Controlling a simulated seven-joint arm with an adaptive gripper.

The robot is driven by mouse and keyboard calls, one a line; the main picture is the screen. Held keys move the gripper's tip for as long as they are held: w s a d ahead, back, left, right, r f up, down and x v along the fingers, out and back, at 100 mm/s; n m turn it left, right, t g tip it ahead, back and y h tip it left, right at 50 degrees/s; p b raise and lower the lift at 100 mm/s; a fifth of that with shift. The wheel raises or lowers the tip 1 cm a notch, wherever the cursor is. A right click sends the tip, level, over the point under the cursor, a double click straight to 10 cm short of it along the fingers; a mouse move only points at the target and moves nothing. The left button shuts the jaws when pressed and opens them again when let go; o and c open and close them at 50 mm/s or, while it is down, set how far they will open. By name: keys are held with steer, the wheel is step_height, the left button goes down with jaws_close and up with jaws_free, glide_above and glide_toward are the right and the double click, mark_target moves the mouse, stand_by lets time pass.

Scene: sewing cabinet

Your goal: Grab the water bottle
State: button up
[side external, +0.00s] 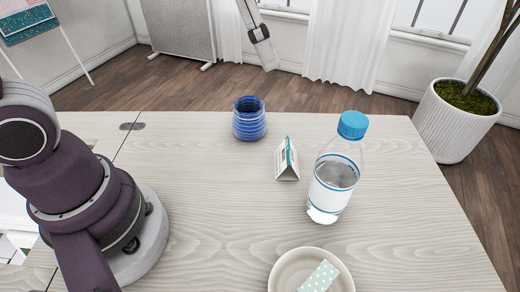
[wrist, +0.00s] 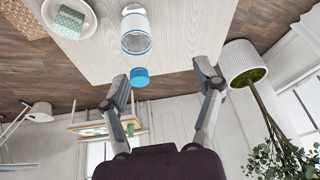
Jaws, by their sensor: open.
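The water bottle (side external: 334,175) is clear with a blue cap and a white label. It stands upright on the right part of the table in the side external view. It also shows at the top centre of the wrist view (wrist: 136,27), its blue cap toward my gripper. My gripper (wrist: 161,80) is open and empty. In the wrist view its two fingers are spread wide, with the cap appearing between their tips; the bottle is apart from them. In the side external view, a grey jointed piece that looks like a gripper finger hangs at the top edge; the rest is out of frame.
A folded card (side external: 287,160) stands just left of the bottle, and a blue glass (side external: 249,120) stands farther back. A white plate (side external: 284,270) with a dotted item (side external: 320,278) lies in front. A potted plant (side external: 452,125) stands beyond the table's right edge.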

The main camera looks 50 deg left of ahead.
mark_target(354, 119)
steer(key=w+d+m+g+h, duration=0.2)
steer(key=w+d+m, duration=0.25)
steer(key=d, duration=0.25)
steer(key=shift+m, duration=0.25)
steer(key=x, duration=0.9)
steer(key=shift+s+f, duration=0.15)
steer(key=shift+f, duration=0.05)
steer(key=shift+c, duration=0.4)
steer(key=shift+r, duration=0.1)
jaws_close()
